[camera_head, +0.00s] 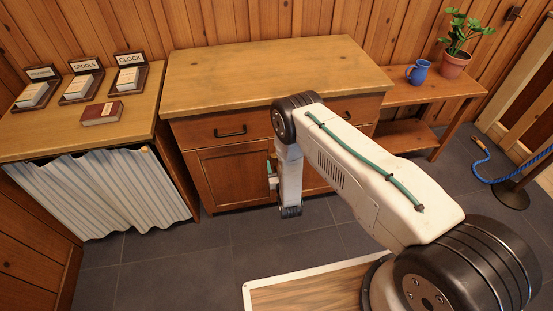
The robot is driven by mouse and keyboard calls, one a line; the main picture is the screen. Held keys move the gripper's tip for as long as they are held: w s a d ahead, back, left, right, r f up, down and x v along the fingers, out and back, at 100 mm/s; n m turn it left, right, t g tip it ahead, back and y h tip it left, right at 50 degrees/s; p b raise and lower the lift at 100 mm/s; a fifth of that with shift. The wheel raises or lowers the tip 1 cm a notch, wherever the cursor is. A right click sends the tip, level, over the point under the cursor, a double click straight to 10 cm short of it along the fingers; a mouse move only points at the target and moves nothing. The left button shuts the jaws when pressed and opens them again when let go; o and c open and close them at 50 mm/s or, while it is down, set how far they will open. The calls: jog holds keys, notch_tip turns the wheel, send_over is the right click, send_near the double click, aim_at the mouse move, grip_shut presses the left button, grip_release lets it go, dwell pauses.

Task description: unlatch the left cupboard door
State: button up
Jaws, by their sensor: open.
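The left cupboard door (232,177) is a brown wooden panel under the counter, and it looks shut. Small teal and pale parts show at its right edge, beside my forearm; I cannot tell whether they are its latch or part of my arm. My forearm hangs down in front of the middle of the cupboard (270,77), ending in a dark wrist joint low near the floor. My gripper's fingers cannot be made out; they seem hidden behind the forearm and wrist. The right door is mostly covered by my arm.
Above the door is a drawer with a dark handle (230,132). At left, a curtained table (50,130) holds card stands and a red book (102,113). At right, a low bench (440,88) bears a blue mug (418,72) and a potted plant (455,64). A blue rope (487,178) hangs right.

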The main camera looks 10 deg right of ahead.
jog(key=w, duration=0.3)
jog(key=shift+w, duration=0.4)
jog(key=c, duration=1)
